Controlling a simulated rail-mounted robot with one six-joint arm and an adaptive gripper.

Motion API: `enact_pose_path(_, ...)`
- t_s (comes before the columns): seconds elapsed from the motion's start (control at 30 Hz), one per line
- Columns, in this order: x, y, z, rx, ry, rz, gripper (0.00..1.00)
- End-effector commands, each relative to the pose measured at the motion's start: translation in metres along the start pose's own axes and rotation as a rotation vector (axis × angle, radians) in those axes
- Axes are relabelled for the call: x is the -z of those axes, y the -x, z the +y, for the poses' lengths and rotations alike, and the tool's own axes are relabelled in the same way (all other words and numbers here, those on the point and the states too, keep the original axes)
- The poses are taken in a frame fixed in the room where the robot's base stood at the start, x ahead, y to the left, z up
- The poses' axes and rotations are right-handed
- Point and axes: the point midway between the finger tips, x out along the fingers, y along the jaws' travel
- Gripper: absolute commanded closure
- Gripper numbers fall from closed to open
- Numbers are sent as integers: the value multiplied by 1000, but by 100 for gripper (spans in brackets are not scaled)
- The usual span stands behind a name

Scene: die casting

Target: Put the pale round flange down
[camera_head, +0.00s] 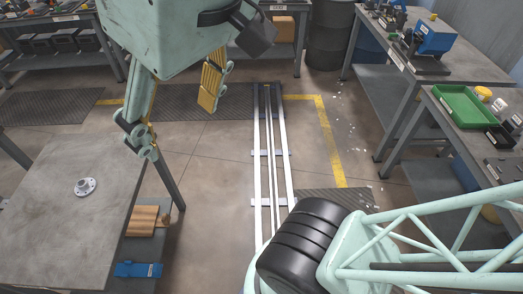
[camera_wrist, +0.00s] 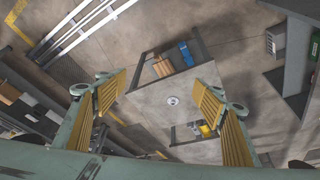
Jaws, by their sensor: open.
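The pale round flange (camera_head: 85,187) lies flat on the bare grey tabletop (camera_head: 60,225) at the left of the head view, its raised hub and centre hole facing up. In the wrist view the flange (camera_wrist: 172,101) is small and far off, seen between the finger pads. My gripper (camera_head: 180,130) is open and empty, above and to the far right of the flange, clear of the table. Its two yellow-padded fingers also show wide apart in the wrist view (camera_wrist: 168,105). Nothing touches the flange except the tabletop.
Below the grey table are a wooden block (camera_head: 143,220) and a blue item (camera_head: 138,269). Floor rails (camera_head: 272,160) run through the middle. Benches on the right hold a green tray (camera_head: 464,106) and a blue machine (camera_head: 435,38). The tabletop around the flange is clear.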

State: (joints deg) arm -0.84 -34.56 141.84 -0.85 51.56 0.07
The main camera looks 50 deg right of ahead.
Motion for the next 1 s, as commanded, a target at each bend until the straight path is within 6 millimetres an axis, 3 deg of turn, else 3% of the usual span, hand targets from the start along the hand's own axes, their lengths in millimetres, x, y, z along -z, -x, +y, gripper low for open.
enact_pose_path(0.03,-16,-12,-1,8,-28,-34,42)
enact_pose_path(0.23,-14,-11,-1,8,-25,-31,60)
enact_pose_path(0.57,-17,-14,-1,9,-32,-38,60)
enact_pose_path(0.77,-8,-15,-3,15,-54,-43,60)
enact_pose_path(1.0,19,-20,-9,34,-132,-54,60)
